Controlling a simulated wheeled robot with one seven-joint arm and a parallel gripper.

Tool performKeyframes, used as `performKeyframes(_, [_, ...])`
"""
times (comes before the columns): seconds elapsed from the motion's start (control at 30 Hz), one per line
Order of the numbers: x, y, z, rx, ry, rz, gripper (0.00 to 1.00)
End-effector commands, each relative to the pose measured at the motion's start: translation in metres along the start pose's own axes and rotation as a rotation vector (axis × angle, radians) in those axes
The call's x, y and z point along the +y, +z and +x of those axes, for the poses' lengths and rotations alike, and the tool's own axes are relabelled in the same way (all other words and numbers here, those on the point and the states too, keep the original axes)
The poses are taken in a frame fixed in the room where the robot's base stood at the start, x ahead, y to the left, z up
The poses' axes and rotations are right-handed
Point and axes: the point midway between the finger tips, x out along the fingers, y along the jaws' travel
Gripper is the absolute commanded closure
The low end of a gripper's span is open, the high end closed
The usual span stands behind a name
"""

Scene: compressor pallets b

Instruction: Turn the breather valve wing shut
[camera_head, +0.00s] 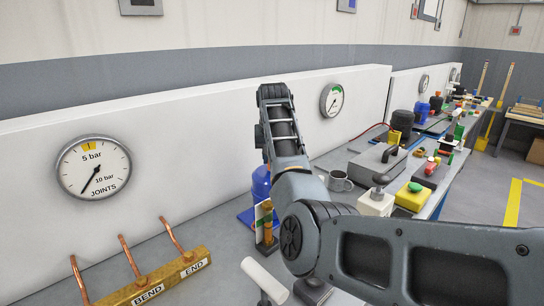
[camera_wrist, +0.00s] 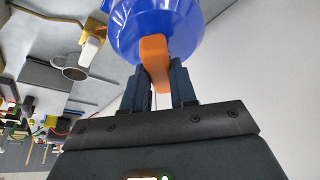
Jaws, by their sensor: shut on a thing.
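In the wrist view my gripper (camera_wrist: 160,88) has its two dark fingers on either side of an orange wing (camera_wrist: 154,58), shut on it. The wing sits against a round blue body (camera_wrist: 125,25), which fills the top of that view. In the head view a blue vessel (camera_head: 261,180) stands on the bench behind my arm. The wing and my fingertips are hidden there by my arm.
A grey mug (camera_head: 340,181) stands right of my arm. A white panel with a large gauge (camera_head: 94,167) runs behind the bench. A brass bar with copper pipes (camera_head: 155,280) lies at front left. A yellow-topped box (camera_head: 412,196) is to the right.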

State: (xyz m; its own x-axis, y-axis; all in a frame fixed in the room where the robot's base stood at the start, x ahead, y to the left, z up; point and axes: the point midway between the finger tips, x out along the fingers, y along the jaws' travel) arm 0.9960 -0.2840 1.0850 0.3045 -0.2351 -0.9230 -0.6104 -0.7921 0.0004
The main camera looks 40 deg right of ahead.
Motion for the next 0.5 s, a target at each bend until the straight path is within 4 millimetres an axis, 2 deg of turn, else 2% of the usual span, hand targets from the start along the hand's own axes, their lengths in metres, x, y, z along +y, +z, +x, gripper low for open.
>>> performKeyframes(0.5, [-0.0030, 0.0017, 0.0036, -0.007, 0.190, 0.449, 1.00])
